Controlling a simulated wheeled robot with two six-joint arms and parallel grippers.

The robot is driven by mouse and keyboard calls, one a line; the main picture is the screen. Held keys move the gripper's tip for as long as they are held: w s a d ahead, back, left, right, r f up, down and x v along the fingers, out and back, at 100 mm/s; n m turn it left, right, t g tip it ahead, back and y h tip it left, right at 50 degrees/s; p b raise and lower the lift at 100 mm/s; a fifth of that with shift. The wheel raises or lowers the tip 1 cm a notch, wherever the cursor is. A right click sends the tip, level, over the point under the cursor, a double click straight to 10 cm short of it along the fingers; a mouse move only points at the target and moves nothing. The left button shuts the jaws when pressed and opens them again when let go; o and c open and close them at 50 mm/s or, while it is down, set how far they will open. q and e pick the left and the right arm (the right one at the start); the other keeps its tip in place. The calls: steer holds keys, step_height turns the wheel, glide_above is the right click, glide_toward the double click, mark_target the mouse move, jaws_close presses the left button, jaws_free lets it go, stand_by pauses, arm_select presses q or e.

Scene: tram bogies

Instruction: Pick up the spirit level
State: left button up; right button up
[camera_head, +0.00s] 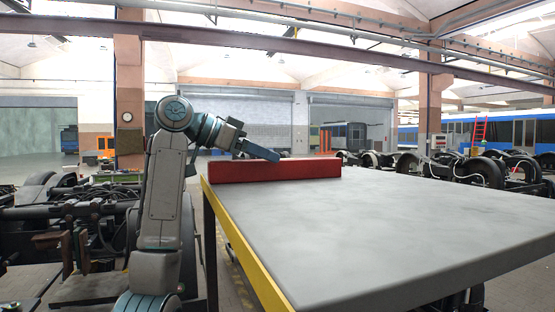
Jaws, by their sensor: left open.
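The spirit level appears to be the long red bar (300,170) lying along the far left end of the grey table (390,225). My left arm comes in from the left, beside the table. My left gripper (268,154) is open, near the top of the red bar and just left of its middle. I cannot tell whether its fingers touch the bar. My right gripper is not in view.
The rest of the tabletop is bare, with a yellow edge (245,253) on its left side. Bogies with wheels (480,168) stand behind on the right, and more machinery (80,215) is at the left.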

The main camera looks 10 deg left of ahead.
arm_select(q)
steer(key=shift+w+d+f, duration=0.15)
steer(key=shift+d, duration=0.35)
steer(key=shift+w+d+f, duration=0.1)
steer(key=shift+w+d, duration=0.05)
steer(key=shift+d, duration=0.35)
steer(key=shift+a, duration=0.25)
steer(key=c, duration=1.3)
steer(key=shift+o, duration=0.2)
steer(key=shift+r, duration=0.15)
